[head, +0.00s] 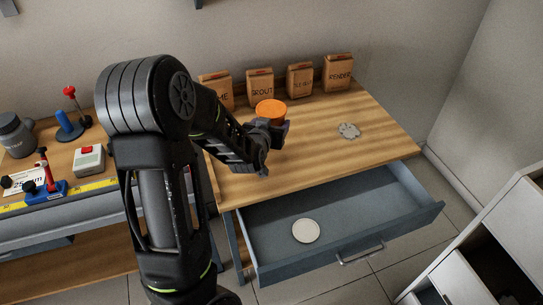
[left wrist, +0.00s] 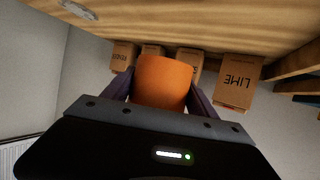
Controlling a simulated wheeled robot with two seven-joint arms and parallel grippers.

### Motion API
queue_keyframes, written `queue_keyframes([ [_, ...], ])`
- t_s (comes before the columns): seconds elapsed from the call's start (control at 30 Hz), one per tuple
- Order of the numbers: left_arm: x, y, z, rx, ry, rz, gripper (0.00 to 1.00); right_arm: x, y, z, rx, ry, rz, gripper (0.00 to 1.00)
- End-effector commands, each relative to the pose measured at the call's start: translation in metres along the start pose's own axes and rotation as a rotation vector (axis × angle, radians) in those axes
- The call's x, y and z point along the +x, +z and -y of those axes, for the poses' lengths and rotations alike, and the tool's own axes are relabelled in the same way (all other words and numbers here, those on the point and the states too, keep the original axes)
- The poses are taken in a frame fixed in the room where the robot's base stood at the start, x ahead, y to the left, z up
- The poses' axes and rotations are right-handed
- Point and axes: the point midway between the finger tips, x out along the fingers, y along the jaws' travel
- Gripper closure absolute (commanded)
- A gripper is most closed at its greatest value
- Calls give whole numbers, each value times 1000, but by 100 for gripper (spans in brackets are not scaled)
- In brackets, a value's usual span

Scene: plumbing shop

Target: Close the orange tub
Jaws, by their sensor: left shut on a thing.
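The orange tub (head: 271,108) is over the wooden worktop, in front of the paper bags. In the head view I see its round orange top; I cannot tell whether that is a lid or the open inside. My left gripper (head: 272,127) is shut on the orange tub. In the left wrist view the orange tub (left wrist: 163,82) sits between the two fingers of my left gripper (left wrist: 160,95). I cannot tell whether it touches the worktop. A pale round disc (head: 306,231) lies flat in the open drawer. My right gripper is not in view.
The open blue-grey drawer (head: 405,213) juts out from the worktop (head: 325,155). Several brown bags (head: 337,73) stand along the wall. A grey scalloped piece (head: 348,130) lies on the worktop's right side. A bench with tools (head: 88,160) is at left, a white shelf unit (head: 505,235) at right.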

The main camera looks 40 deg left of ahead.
Motion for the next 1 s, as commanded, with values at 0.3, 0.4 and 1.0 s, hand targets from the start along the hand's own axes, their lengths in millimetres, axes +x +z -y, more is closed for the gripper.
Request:
queue_keyframes([
  [0.3,4,11,0,2,-1,4,100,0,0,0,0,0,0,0],
  [0.4,10,26,0,3,1,5,100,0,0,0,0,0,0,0],
  [1.0,24,58,1,1,1,1,100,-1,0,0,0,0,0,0],
])
